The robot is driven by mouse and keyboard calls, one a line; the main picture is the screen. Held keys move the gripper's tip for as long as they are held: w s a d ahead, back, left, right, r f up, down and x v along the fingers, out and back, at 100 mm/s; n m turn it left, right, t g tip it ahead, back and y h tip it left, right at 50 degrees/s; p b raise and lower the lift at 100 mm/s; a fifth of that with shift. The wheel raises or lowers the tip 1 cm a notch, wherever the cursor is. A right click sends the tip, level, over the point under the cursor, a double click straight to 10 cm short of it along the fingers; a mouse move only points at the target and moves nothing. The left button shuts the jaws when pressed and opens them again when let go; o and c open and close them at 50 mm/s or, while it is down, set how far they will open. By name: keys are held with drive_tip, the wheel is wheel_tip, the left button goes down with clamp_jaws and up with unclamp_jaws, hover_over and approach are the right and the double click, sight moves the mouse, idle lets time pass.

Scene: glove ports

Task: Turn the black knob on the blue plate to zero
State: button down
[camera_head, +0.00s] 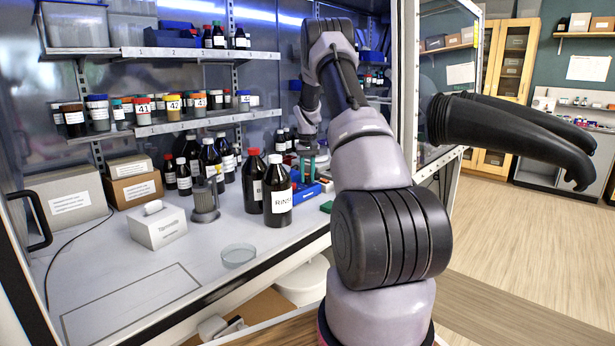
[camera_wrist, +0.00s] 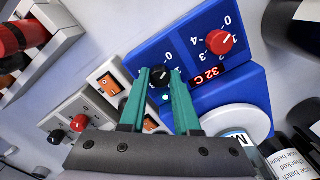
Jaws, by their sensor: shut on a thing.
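The black knob (camera_wrist: 160,77) on the blue plate (camera_wrist: 250,88) sits between the two green fingertips of my gripper (camera_wrist: 160,72) in the wrist view. My gripper is shut on this knob. White numerals are printed beside the knob, but its pointer is too small to read surely. In the head view my gripper (camera_head: 307,168) reaches down into the cabinet over the blue plate (camera_head: 302,190), and the knob is not discernible there.
A red knob (camera_wrist: 220,41), a red "32 C" display and a white disc (camera_wrist: 236,122) are on the blue unit. Orange switches (camera_wrist: 109,84) and a grey box with red and black knobs (camera_wrist: 79,122) stand left. Dark bottles (camera_head: 278,195) stand close by in the head view.

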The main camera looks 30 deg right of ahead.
sight(307, 178)
drive_tip(key=shift+n, duration=0.5)
drive_tip(key=c, duration=0.6)
unclamp_jaws()
drive_tip(key=shift+r, duration=0.1)
wheel_tip(307, 178, up, 11)
drive_tip(key=shift+f, duration=0.15)
